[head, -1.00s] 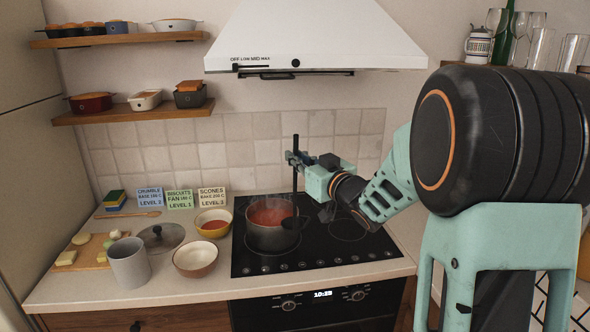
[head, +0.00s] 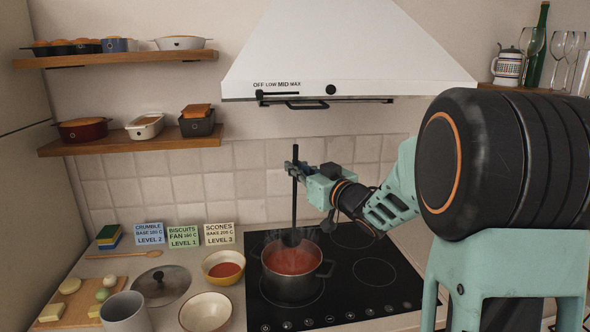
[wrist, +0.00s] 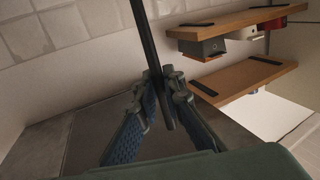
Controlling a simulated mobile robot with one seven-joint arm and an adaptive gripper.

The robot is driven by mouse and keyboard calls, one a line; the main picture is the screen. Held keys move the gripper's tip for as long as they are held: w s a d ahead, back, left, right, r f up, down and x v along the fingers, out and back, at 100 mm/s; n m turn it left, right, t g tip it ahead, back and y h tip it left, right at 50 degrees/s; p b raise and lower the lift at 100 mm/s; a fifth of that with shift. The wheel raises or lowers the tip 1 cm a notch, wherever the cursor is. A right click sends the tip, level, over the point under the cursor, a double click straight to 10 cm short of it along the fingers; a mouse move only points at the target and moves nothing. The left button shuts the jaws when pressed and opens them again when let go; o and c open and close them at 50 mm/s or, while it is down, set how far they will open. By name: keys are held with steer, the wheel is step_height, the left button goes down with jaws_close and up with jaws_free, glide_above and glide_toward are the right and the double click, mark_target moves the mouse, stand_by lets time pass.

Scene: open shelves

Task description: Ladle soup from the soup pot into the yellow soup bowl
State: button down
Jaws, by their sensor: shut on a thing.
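The soup pot (head: 290,287) stands on the hob with red soup in it. My gripper (head: 294,168) is above and behind the pot, shut on the upright black handle of the ladle (head: 294,208). The ladle's dark bowl end shows at the pot's far rim; I cannot tell whether it holds soup. In the wrist view my gripper (wrist: 167,88) has its two blue-padded fingers around the ladle handle (wrist: 149,38). The yellow soup bowl (head: 223,278) stands on the counter left of the pot, with some red soup inside.
A cream bowl (head: 206,313), a grey canister (head: 125,315), a pot lid (head: 160,287) and a chopping board (head: 70,311) with food crowd the left counter. Recipe cards (head: 183,237) stand behind. The range hood (head: 340,50) hangs above. The hob's right side is clear.

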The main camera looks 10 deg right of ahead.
mark_target(294, 208)
steer(key=shift+f+b, duration=4.5)
steer(key=shift+f, duration=1.5)
step_height(294, 208, up, 11)
steer(key=p, duration=0.8)
steer(key=shift+r, duration=0.15)
steer(key=shift+s, duration=0.1)
